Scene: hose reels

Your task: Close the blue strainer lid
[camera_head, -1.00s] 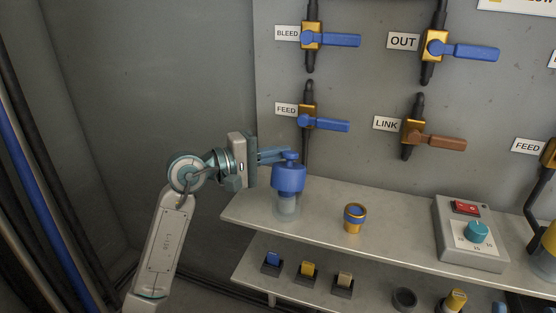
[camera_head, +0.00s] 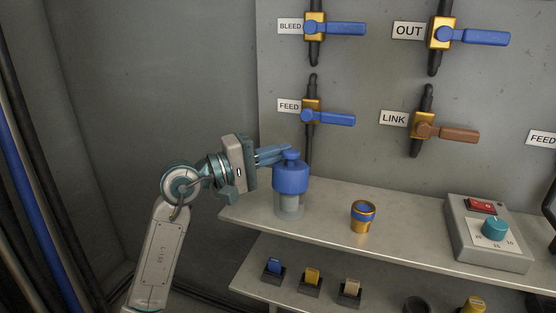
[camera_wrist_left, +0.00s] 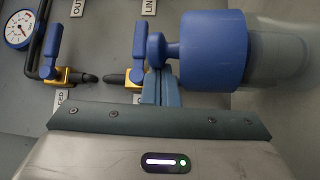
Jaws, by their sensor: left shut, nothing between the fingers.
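The blue strainer lid (camera_head: 291,179) is a wide cap with a small knob on top. It sits upright over a clear grey strainer body (camera_head: 289,206) near the left end of the shelf. My left gripper (camera_head: 284,151) is shut and empty, its fingertips at the lid's knob from the left. In the left wrist view the lid (camera_wrist_left: 213,50) lies sideways, with the shut fingers (camera_wrist_left: 160,90) beside its knob, seemingly touching or very close. I cannot tell whether the lid is fully seated. My right gripper is not in view.
A gold and blue cup-like fitting (camera_head: 362,217) and a grey switch box (camera_head: 487,240) stand to the right on the shelf (camera_head: 410,222). Valves with blue handles (camera_head: 334,118) and a brown handle (camera_head: 455,134) are on the wall behind. Small clips sit on the lower shelf.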

